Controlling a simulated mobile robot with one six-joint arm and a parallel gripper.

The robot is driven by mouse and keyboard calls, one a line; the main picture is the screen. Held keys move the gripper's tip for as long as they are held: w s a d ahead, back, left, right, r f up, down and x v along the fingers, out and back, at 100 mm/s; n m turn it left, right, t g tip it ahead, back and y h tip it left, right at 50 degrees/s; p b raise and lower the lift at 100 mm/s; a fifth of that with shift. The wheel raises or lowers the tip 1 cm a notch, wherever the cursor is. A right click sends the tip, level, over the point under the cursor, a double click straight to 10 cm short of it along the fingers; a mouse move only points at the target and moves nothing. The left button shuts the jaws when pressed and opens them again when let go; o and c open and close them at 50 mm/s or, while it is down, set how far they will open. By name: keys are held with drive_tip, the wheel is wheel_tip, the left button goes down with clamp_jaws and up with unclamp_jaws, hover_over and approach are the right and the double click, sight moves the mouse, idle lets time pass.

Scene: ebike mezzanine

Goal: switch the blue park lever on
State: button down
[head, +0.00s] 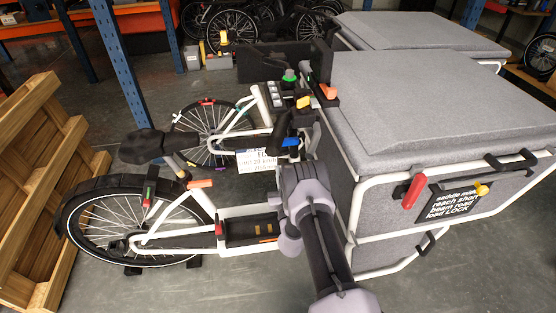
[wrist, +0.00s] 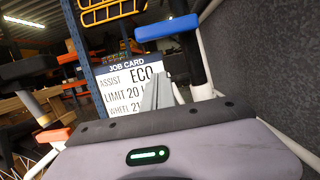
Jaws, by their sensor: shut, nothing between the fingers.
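The blue park lever (head: 290,142) sits on a dark upright part of the white cargo bike, beside the grey box. In the wrist view the lever (wrist: 166,29) shows as a blue bar running left from the top of a black post. My gripper (wrist: 157,84) is shut and empty, its grey fingers pointing forward over the job card. In that view the lever is above the fingertips, with a visible gap. How far apart they are in depth I cannot tell. In the head view my wrist hides the fingertips.
The white job card (wrist: 125,85) stands behind the fingers, reading ECO. The grey cargo box (head: 420,105) rises close on the right. A red handle (head: 413,191) is on its frame. The saddle (head: 157,146) and a wooden pallet (head: 45,190) are left.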

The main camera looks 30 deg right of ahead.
drive_tip(key=w+d+r+b, duration=0.1)
drive_tip(key=w+r, duration=0.2)
drive_tip(key=r, duration=0.2)
drive_tip(key=shift+w+b, duration=0.25)
drive_tip(key=shift+b, duration=0.1)
